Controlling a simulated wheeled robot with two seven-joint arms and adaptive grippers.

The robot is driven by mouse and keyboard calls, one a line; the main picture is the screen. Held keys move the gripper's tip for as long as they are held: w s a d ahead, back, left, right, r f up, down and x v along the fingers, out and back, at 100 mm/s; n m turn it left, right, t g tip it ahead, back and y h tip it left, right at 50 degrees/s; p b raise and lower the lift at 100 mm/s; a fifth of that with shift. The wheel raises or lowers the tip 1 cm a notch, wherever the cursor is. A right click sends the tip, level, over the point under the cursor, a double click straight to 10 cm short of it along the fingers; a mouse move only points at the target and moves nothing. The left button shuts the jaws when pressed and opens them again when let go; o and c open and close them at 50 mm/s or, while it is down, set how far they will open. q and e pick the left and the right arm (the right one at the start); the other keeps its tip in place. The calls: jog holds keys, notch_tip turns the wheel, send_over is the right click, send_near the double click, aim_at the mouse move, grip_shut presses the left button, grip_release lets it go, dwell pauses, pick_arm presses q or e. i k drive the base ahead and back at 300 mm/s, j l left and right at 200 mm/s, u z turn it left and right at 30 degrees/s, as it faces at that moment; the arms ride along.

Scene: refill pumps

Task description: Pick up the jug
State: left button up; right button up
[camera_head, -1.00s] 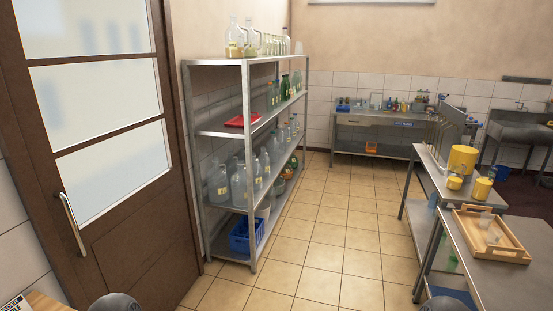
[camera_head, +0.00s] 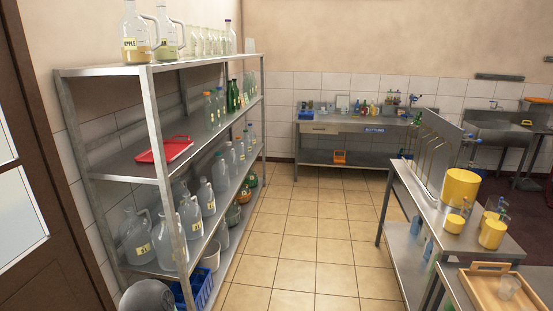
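Two glass jugs with handles stand on the top shelf at its near end. The left jug (camera_head: 135,40) has a label that reads "APPLE" and a yellowish liquid low inside. The right jug (camera_head: 167,42) stands just beside it and holds a greenish-yellow liquid. More clear jugs with labels stand on the low shelf, such as a near jug (camera_head: 137,240). Which jug is meant cannot be told from the view. Neither of my grippers shows; only a rounded dark part of mine is at the bottom left.
A metal shelf unit (camera_head: 110,70) runs along the left wall, with a red tray (camera_head: 165,150) and a blue crate (camera_head: 200,285). Metal tables with yellow containers (camera_head: 460,187) and a wooden tray (camera_head: 490,290) stand at right. The tiled floor (camera_head: 300,235) between is clear.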

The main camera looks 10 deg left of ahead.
aim_at(136, 48)
jog(key=i+u, duration=0.25)
jog(key=i, duration=0.2)
jog(key=i+l+u, duration=0.25)
jog(key=i, duration=0.2)
jog(key=i+l+u, duration=0.2)
jog(key=i, duration=0.2)
jog(key=i+l+u, duration=0.25)
jog(key=i+l, duration=0.05)
jog(key=i, duration=0.1)
